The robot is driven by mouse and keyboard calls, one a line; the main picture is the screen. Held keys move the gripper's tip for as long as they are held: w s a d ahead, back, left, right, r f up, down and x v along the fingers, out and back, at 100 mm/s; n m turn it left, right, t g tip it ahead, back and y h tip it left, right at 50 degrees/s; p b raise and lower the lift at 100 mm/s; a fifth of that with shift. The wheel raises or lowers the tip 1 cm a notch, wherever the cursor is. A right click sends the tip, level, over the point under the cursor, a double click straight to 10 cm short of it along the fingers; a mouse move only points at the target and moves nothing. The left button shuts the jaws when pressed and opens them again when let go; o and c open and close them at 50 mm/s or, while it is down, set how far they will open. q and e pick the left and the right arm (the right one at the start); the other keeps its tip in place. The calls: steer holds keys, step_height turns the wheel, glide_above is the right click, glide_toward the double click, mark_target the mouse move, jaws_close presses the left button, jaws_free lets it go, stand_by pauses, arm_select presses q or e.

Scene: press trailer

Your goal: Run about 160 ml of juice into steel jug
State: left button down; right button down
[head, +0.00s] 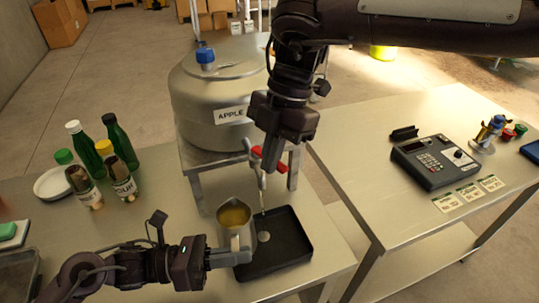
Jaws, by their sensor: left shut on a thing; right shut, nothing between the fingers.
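The steel jug (226,238) stands upright at the left edge of the black drip tray (290,255), with amber juice (234,214) inside. My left gripper (238,256) is shut on the jug, at its handle side. The steel tank (205,105) labelled APPLE stands on a metal stand behind. Its tap (262,182) has a red lever (272,160) and points down over the tray, right of the jug mouth. A thin pale streak shows below the spout; I cannot tell whether it is flowing. My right gripper (268,160) is shut and empty, close beside the lever; contact is unclear.
Green bottles (118,138), labelled bottles (122,178) and a white dish (54,184) stand at the left. A pale round spot (264,237) lies in the tray. A second table holds a keypad device (434,160) and label cards (468,192).

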steer(key=w+d+n+g+h, duration=0.1)
steer(key=w+d+n, duration=0.2)
steer(key=w+n, duration=0.2)
steer(key=shift+w+h, duration=0.3)
stand_by(0.7)
steer(key=shift+w+d+r, duration=0.1)
steer(key=shift+r, duration=0.05)
stand_by(0.7)
